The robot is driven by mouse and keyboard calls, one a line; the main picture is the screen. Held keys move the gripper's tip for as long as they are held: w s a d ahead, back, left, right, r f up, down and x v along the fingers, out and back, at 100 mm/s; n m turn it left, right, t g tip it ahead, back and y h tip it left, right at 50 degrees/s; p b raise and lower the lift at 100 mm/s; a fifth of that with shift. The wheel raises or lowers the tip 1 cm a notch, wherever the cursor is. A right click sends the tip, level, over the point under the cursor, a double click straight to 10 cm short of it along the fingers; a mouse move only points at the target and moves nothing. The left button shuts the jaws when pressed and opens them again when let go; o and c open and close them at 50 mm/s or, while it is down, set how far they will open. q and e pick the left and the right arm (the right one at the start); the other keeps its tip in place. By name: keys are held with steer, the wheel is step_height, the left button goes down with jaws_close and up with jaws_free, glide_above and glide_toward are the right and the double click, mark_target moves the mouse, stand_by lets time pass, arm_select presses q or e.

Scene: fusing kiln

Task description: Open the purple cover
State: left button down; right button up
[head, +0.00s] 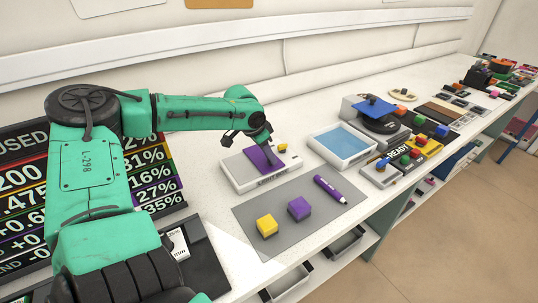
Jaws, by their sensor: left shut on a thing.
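The purple cover (264,160) is on a low white box (237,172) in the middle of the counter. It looks tilted up, but its exact angle is hard to tell. My left gripper (266,148) reaches in from the left and is shut on the purple cover at its upper part. The fingers partly hide the cover. A small yellow piece (283,147) is on the box just right of the cover. My right gripper is not in view.
A blue-bottomed white tray (342,145) stands right of the box. A dark price board (30,190) is at left.

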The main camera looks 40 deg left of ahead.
arm_select(q)
steer(key=shift+r, duration=0.15)
steer(key=c, duration=1)
jaws_free()
steer(key=shift+s+a, duration=0.2)
steer(key=shift+s, duration=0.05)
steer(key=shift+o, duration=1.3)
steer(key=shift+s+d, duration=0.1)
steer(key=shift+d, duration=0.05)
steer(key=v, duration=1.4)
steer(key=shift+r, duration=0.25)
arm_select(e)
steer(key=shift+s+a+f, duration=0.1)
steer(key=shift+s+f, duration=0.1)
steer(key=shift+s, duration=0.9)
arm_select(q)
steer(key=shift+s, duration=0.1)
